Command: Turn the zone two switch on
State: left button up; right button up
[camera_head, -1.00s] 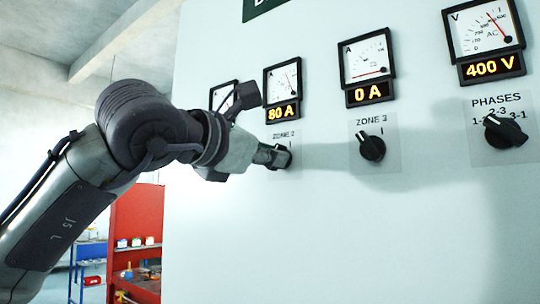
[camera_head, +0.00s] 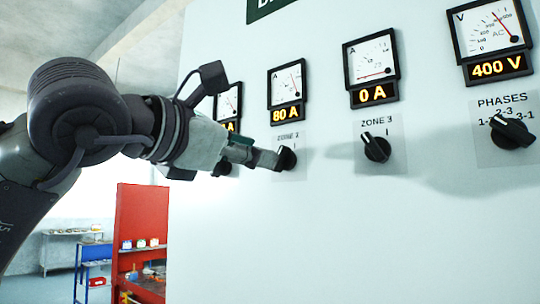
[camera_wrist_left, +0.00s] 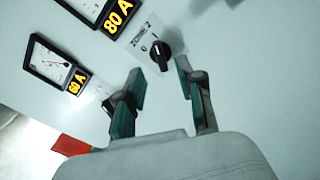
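The zone two switch (camera_head: 287,158) is a black rotary knob on the pale panel, under a meter (camera_head: 285,83) with an 80 A display. In the left wrist view the zone two switch (camera_wrist_left: 160,56) sits on its label, and its pointer appears to face the I mark. My left gripper (camera_head: 258,156) is just left of the knob in the head view. In the wrist view the left gripper (camera_wrist_left: 160,72) has its fingers spread, with nothing between them; the knob is just beyond the tips. My right gripper is not in view.
The zone three switch (camera_head: 376,147) is to the right, under a 0 A display. The phases switch (camera_head: 512,131) is further right, under a 400 V display. Another meter (camera_head: 229,102) is partly behind my left arm. A red cabinet (camera_head: 133,222) stands at lower left.

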pick_arm(q)
jog(key=v, duration=0.6)
jog(key=shift+a, duration=0.1)
